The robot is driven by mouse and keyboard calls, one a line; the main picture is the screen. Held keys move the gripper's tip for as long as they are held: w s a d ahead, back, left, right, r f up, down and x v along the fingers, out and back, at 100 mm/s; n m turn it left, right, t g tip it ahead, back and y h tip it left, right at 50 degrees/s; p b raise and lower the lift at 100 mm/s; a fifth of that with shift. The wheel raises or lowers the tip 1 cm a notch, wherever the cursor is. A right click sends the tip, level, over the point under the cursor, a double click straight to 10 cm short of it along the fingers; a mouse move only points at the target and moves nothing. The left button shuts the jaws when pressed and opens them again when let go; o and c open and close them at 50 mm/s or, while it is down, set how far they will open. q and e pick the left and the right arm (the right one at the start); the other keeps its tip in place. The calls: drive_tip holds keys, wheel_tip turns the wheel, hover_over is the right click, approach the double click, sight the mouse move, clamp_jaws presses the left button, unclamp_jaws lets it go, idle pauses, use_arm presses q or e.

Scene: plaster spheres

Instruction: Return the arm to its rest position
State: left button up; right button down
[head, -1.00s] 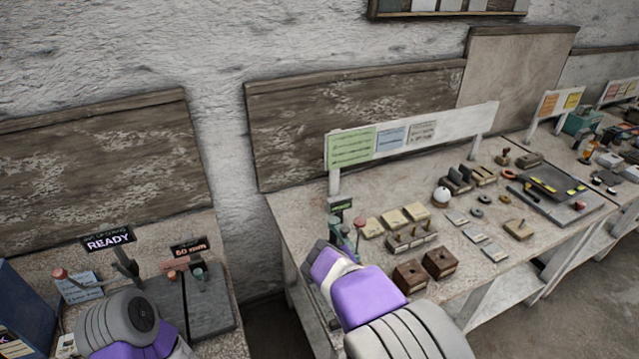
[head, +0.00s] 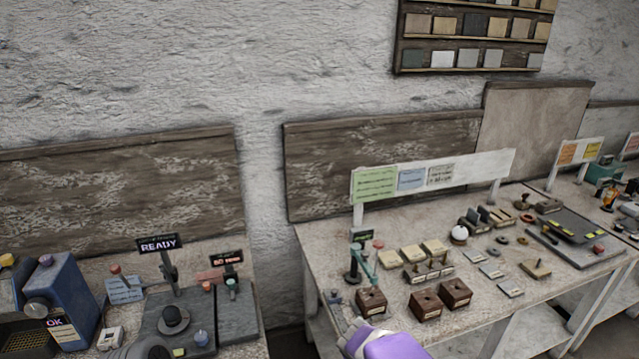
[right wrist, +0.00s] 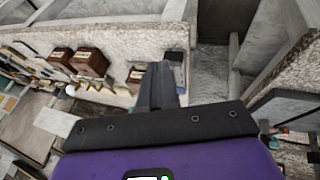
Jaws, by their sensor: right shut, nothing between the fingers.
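My right arm shows as a purple and grey link at the bottom centre of the head view, in front of the right workbench (head: 330,250). Its fingers are out of that frame. In the right wrist view my right gripper (right wrist: 160,78) is shut with nothing between its dark fingers, and the bench with its wooden blocks lies beyond it. At the lower left of the head view a grey rounded part of my left arm shows; the left gripper itself is not visible.
The right bench carries brown wooden boxes (head: 425,304), a white sphere (head: 459,234), pale blocks and a dark tray (head: 575,243). The left bench holds a READY sign (head: 159,243) and a blue machine (head: 62,300). A gap separates the benches.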

drive_tip(key=s+d+f+m+g+y, duration=0.1)
drive_tip(key=s+f+g+y, duration=0.1)
drive_tip(key=s+f, duration=0.65)
drive_tip(key=s+f+m+g+y, duration=0.15)
drive_tip(key=s+f, duration=0.35)
drive_tip(key=f, duration=0.6)
drive_tip(key=s+a+f+m+g+y+b, duration=0.1)
drive_tip(key=s+f+m, duration=0.3)
drive_tip(key=s, duration=0.6)
drive_tip(key=shift+s+a+f+y+b, duration=0.25)
drive_tip(key=shift+a+f+y, duration=0.3)
drive_tip(key=shift+a+y, duration=0.35)
